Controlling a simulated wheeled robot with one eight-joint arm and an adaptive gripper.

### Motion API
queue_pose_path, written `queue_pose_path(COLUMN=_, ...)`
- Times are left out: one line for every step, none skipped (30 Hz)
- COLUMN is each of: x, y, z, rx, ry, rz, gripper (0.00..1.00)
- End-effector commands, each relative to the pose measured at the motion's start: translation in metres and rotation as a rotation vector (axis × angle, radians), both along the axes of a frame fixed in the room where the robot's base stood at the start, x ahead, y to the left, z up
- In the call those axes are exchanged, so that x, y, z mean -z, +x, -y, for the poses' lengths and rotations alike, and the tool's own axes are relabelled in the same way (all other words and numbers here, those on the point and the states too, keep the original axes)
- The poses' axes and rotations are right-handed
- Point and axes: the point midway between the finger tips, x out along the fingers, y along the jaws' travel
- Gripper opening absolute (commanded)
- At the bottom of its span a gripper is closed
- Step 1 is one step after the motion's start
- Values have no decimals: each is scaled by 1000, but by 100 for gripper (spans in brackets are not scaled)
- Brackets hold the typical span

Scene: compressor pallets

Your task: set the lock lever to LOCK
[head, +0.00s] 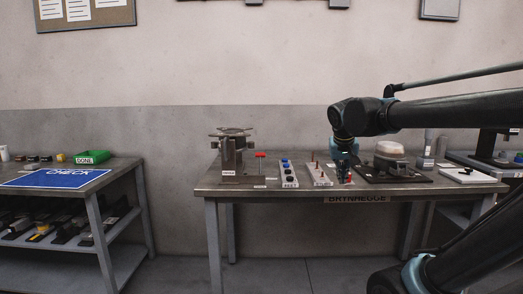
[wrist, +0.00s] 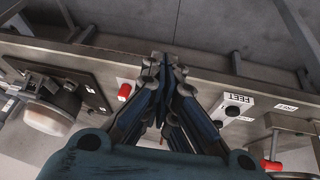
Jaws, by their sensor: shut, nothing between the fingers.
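A lever with a red grip (head: 260,155) stands upright at the right of a metal fixture (head: 228,160) on the bench's left end. In the wrist view a red grip on a thin rod (wrist: 270,165) shows at the lower right, by a small white label (wrist: 285,106) too small to read. I cannot tell which position the lever is in. My gripper (head: 345,178) is shut and empty, pointing down over the middle of the bench, well right of the lever. In the wrist view my gripper (wrist: 166,65) is apart from the lever.
A red knob (wrist: 125,91) is close beside the fingers. A domed part sits on a dark plate (head: 420,178) to the right. A second table (head: 130,165) stands left across a gap.

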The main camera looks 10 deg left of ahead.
Motion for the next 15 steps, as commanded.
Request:
queue_pose_path(x=-15, y=12, z=-24, rx=-21, ry=3, rz=23, gripper=0)
queue_pose_path(x=-23, y=18, z=-36, rx=-26, ry=6, rz=38, gripper=0)
queue_pose_path(x=-34, y=25, z=-53, rx=-35, ry=12, rz=57, gripper=0)
queue_pose_path(x=-42, y=31, z=-67, rx=-42, ry=15, rz=72, gripper=0)
queue_pose_path(x=-49, y=35, z=-81, rx=-50, ry=21, rz=86, gripper=0)
queue_pose_path(x=-60, y=41, z=-100, rx=-60, ry=28, rz=105, gripper=0)
queue_pose_path(x=-67, y=45, z=-115, rx=-67, ry=35, rz=119, gripper=0)
queue_pose_path(x=-75, y=48, z=-129, rx=-74, ry=42, rz=134, gripper=0)
queue_pose_path(x=-84, y=52, z=-149, rx=-85, ry=52, rz=151, gripper=0)
queue_pose_path(x=-91, y=54, z=-164, rx=-93, ry=59, rz=165, gripper=0)
queue_pose_path(x=-98, y=55, z=-179, rx=-101, ry=69, rz=178, gripper=0)
queue_pose_path(x=-106, y=56, z=-199, rx=-111, ry=80, rz=194, gripper=0)
queue_pose_path(x=-112, y=57, z=-213, rx=-119, ry=88, rz=205, gripper=0)
queue_pose_path(x=-117, y=57, z=-226, rx=-125, ry=97, rz=215, gripper=0)
queue_pose_path(x=-123, y=57, z=-242, rx=-135, ry=107, rz=229, gripper=0)
